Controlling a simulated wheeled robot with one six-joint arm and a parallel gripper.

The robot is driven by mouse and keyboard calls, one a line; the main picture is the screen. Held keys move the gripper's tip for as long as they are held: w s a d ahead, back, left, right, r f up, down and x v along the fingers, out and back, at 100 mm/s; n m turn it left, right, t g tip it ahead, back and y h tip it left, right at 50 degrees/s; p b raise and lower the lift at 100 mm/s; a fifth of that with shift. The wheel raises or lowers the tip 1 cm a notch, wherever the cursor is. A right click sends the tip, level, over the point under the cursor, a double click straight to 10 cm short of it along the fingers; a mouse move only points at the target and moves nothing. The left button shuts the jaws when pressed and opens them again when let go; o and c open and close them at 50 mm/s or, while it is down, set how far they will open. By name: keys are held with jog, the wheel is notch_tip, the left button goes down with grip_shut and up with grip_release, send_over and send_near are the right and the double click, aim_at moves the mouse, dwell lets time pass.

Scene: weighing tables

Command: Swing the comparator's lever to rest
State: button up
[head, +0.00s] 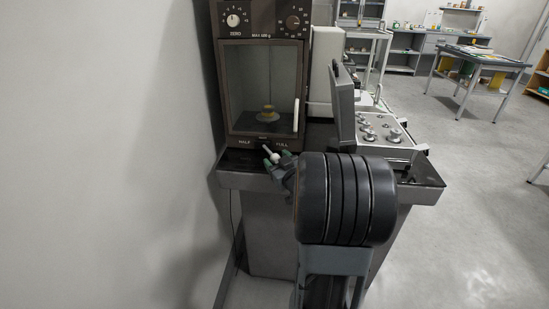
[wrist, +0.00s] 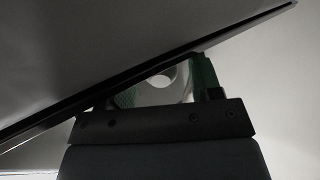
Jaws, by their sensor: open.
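The comparator (head: 221,90) is a dark brown cabinet with a glass front, standing on the table against the wall. The words HALF and FULL are printed along its lower front edge. Its lever (head: 272,155) sticks out below these words, with a pale knob at the end. My gripper (head: 279,168) is at the lever, its green-padded fingers close about the knob. In the wrist view the fingers (wrist: 160,90) stand apart, with a pale round shape, likely the knob, between them. Whether the pads touch it I cannot tell. My arm hides part of the table front.
A grey instrument case (head: 385,140) with an open lid and several knobs stands to the right. The table edge (head: 240,180) lies close to my gripper. Open floor (head: 470,200) is at the right.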

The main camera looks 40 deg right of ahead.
jog(key=shift+w+d, duration=0.15)
jog(key=shift+w, duration=0.85)
grip_shut()
